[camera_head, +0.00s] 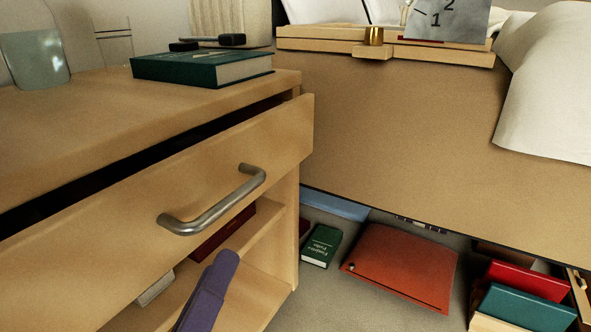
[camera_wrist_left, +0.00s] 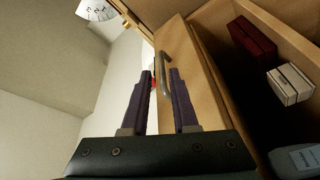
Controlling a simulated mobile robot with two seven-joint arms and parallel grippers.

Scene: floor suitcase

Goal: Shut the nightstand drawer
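The wooden nightstand (camera_head: 60,115) stands at the left in the head view. Its drawer (camera_head: 285,130) is partly open, with a dark gap between the drawer front and the top. The grey metal bar handle (camera_head: 215,207) is on the drawer front; it also shows in the left wrist view (camera_wrist_left: 164,72), just beyond the fingertips. My left gripper (camera_head: 222,265) shows as purple fingers below the handle in the head view. In the left wrist view my left gripper (camera_wrist_left: 161,76) is open, its two fingers apart with nothing held. My right gripper is not in view.
A green book (camera_head: 200,67) lies on the nightstand top near a glass jar (camera_head: 35,55). A dark red box (camera_wrist_left: 251,36) and white boxes (camera_wrist_left: 290,84) show in the left wrist view. An orange-red folder (camera_head: 400,265) and books lie on the floor at the right.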

